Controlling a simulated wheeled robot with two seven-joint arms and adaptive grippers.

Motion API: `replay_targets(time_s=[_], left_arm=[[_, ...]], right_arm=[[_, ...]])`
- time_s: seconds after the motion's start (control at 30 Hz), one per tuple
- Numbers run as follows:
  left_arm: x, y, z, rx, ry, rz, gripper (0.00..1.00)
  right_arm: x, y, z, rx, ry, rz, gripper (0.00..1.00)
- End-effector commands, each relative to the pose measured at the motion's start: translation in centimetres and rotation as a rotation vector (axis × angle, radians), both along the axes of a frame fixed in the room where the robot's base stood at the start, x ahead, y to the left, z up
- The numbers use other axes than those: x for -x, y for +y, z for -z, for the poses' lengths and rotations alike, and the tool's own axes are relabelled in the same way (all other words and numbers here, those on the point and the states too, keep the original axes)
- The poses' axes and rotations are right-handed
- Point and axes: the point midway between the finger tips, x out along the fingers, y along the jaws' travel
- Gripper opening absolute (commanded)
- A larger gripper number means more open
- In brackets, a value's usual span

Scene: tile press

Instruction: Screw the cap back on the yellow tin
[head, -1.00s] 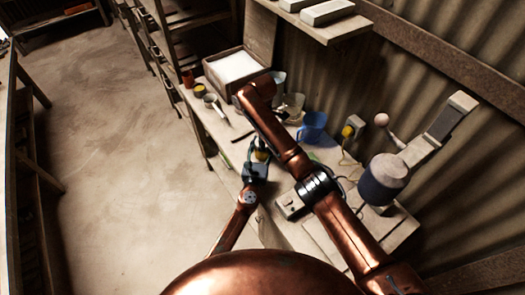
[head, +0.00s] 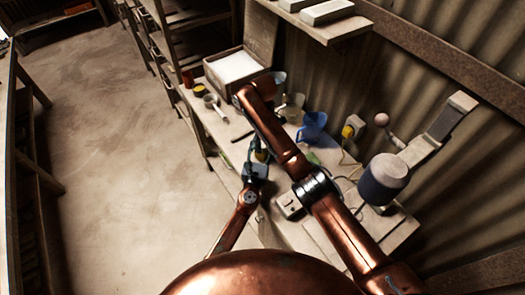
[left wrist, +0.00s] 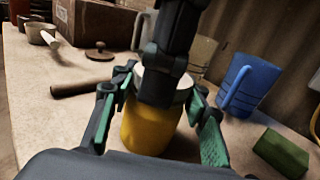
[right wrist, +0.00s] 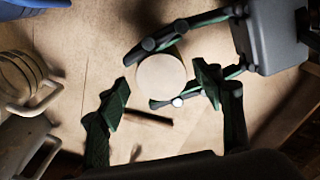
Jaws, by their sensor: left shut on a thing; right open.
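The yellow tin (left wrist: 155,128) stands upright in the left wrist view, between the green-padded fingers of my left gripper (left wrist: 165,112), which is shut on it. Its pale round top (right wrist: 161,80) shows from above in the right wrist view. I cannot tell whether this disc is the cap or how it is seated. My right gripper (right wrist: 158,98) is open, its fingers on either side of the disc with gaps. In the left wrist view, its dark finger hides part of the top. In the head view, the tin (head: 261,156) is mostly hidden by the grippers.
A brown knobbed disc (left wrist: 99,51), a dark handle (left wrist: 80,88) and a cardboard box (left wrist: 88,22) are behind left. A blue-grey cylinder (head: 383,180) stands at the bench's right.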

Motion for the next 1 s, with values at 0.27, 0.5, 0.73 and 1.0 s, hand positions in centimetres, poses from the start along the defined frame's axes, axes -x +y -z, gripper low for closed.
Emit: replay_targets(time_s=[0.27, 0.5, 0.73, 1.0], left_arm=[[0.1, 0.0, 0.3, -0.002, 0.005, 0.001, 0.0], [0.1, 0.0, 0.4, -0.002, 0.006, 0.001, 0.0], [0.1, 0.0, 0.4, -0.002, 0.006, 0.001, 0.0], [0.1, 0.0, 0.4, -0.002, 0.006, 0.001, 0.0]], right_arm=[[0.0, 0.0, -1.4, -0.001, -0.001, -0.002, 0.61], [0.0, 0.0, -4.3, -0.001, 0.0, 0.0, 0.61], [0.0, 0.0, -4.5, 0.0, 0.001, -0.001, 0.61], [-0.8, 2.3, -4.5, -0.087, -0.03, -0.03, 0.58]])
